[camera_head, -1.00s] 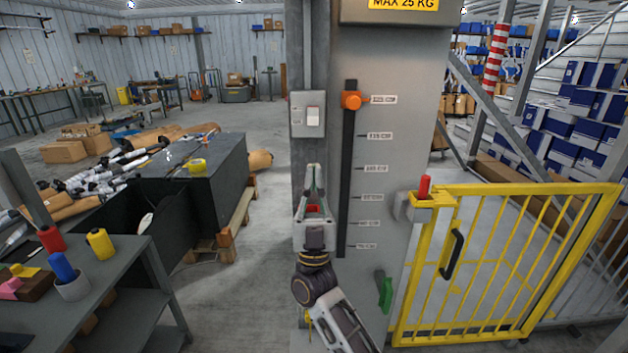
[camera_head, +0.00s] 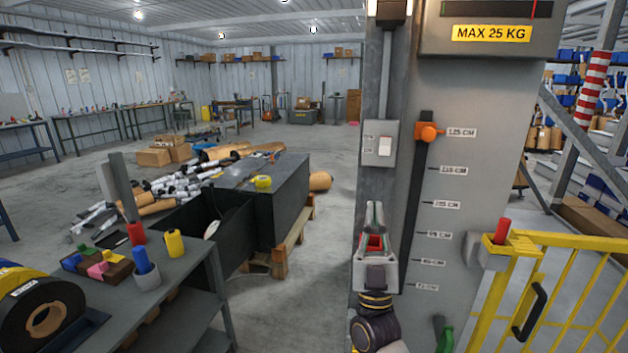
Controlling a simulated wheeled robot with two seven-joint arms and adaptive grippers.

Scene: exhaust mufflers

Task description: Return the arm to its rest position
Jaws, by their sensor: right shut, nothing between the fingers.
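My right gripper (camera_head: 375,222) is in the lower middle of the head view, pointing up, with its fingers closed together and nothing between them. It is in front of the grey panel's left post, below a light switch box (camera_head: 380,144). Whether it touches the post cannot be told. My right arm comes up from the bottom edge behind it. My left gripper does not show.
The grey panel (camera_head: 480,160) has a height scale with an orange knob (camera_head: 428,132) at the top mark. A yellow gate (camera_head: 560,285) stands at right. A grey bench (camera_head: 180,285) with small items is at left, beside a dark bin (camera_head: 285,200). Floor between bench and panel is clear.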

